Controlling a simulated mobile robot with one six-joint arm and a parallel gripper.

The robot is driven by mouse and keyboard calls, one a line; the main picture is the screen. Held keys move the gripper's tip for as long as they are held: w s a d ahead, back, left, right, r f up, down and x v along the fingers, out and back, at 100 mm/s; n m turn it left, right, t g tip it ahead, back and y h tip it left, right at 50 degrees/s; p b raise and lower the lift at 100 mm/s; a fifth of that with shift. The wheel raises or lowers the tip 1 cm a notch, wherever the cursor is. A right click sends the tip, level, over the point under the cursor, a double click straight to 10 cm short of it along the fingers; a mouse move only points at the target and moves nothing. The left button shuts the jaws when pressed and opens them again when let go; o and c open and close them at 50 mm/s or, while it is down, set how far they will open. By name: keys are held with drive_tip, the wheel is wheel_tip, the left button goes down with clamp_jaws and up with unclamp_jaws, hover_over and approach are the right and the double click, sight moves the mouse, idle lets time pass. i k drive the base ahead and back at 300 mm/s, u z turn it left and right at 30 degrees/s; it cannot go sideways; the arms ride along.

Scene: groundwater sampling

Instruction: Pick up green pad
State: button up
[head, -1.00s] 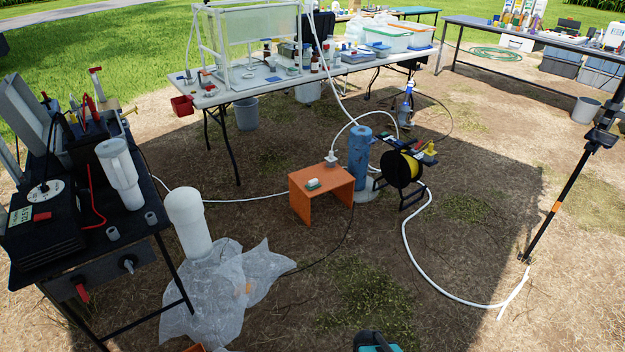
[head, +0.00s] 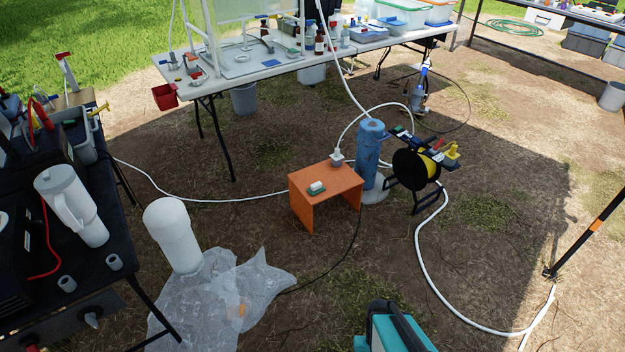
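The green pad (head: 316,191) is small and flat and lies on top of the low orange stool (head: 341,181) in the middle of the head view. A small white block (head: 317,186) sits on the pad and hides part of it. My gripper is not in view, so I cannot see its state or what it holds.
A blue pipe (head: 370,155) and a black cable reel (head: 414,172) stand right of the stool. A white pipe (head: 172,235) and clear plastic sheeting (head: 220,300) are at the front left. A teal case-like object (head: 395,333) is at the bottom edge. Open ground lies before the stool.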

sight(315, 189)
drive_tip(key=u, duration=0.3)
drive_tip(key=i, duration=0.75)
drive_tip(key=u, duration=1.05)
drive_tip(key=i, duration=0.8)
drive_tip(key=u, duration=0.5)
